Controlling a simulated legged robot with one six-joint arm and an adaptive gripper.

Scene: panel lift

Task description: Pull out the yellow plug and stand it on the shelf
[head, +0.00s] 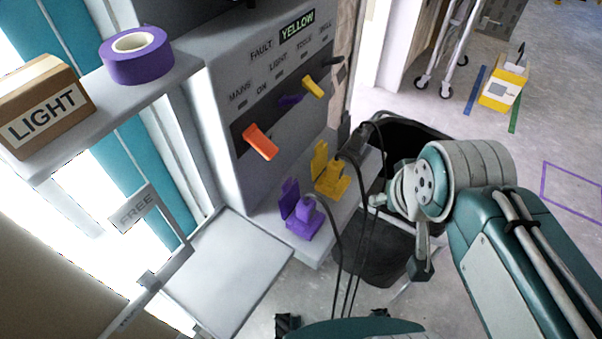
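The yellow plug (333,181) sits at the yellow socket on the ledge at the foot of the grey panel, its yellow flap (320,157) standing up behind it. A dark cable runs from the plug. My gripper (400,225) is to the right of the plug and apart from it, seen partly from behind my arm. Its fingertips are too unclear to tell open from shut, and I see nothing held. A pale lower shelf (225,275) lies left of the ledge, beside a sign reading FREE (137,206).
A purple plug (301,224) stands left of the yellow one. Dark cables (345,255) hang in front of the ledge. An upper shelf (113,105) bears a LIGHT box (42,105) and purple tape (136,56). Orange (261,142) and yellow (313,87) levers jut from the panel. A black bin (392,250) stands behind my gripper.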

